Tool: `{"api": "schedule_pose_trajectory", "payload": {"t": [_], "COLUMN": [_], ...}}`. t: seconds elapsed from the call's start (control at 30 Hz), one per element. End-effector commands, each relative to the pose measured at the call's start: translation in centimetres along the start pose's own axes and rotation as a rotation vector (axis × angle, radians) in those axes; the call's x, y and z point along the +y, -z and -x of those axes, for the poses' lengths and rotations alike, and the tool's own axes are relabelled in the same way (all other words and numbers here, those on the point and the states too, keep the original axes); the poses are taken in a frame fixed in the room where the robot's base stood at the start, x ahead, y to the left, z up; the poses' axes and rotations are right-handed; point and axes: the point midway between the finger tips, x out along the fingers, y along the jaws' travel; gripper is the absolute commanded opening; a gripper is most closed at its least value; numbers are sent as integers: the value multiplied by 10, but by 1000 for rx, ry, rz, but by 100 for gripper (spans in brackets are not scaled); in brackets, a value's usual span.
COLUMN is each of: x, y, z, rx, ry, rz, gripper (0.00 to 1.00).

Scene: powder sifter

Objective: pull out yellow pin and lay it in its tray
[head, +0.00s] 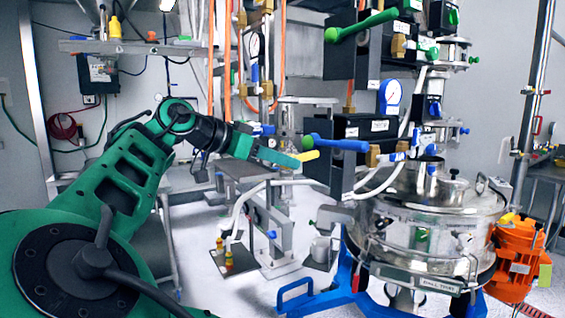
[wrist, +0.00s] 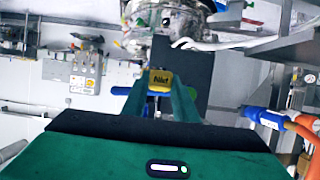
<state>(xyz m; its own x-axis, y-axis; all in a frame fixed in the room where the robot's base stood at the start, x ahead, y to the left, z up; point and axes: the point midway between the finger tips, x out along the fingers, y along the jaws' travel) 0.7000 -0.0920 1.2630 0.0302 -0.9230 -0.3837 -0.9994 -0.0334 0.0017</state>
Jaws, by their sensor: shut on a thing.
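My gripper (head: 297,158) is in the middle of the head view, its green fingers reaching right. It is shut on the yellow pin (head: 309,156), which pokes out past the fingertips. In the wrist view my gripper (wrist: 160,92) has the yellow pin (wrist: 160,81) between its fingertips, with a dark word on its face. A blue handle with a green end (head: 335,143) appears close to the pin in the head view; I cannot tell whether they touch. I cannot make out for sure which surface is the pin's tray.
The steel sifter (head: 430,215) stands at right on a blue frame, with an orange motor (head: 517,260) beside it. Black valve boxes and a gauge (head: 390,96) rise above it. A dark plate (head: 235,265) with small red-yellow pieces is low in the middle. Pale floor lies around it.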

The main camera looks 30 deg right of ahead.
Motion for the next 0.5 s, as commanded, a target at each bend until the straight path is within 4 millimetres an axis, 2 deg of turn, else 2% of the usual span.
{"api": "schedule_pose_trajectory", "payload": {"t": [0.5], "x": [0], "y": [-10], "z": [25], "rx": [1], "ry": [1], "rz": [-1], "gripper": [1]}}
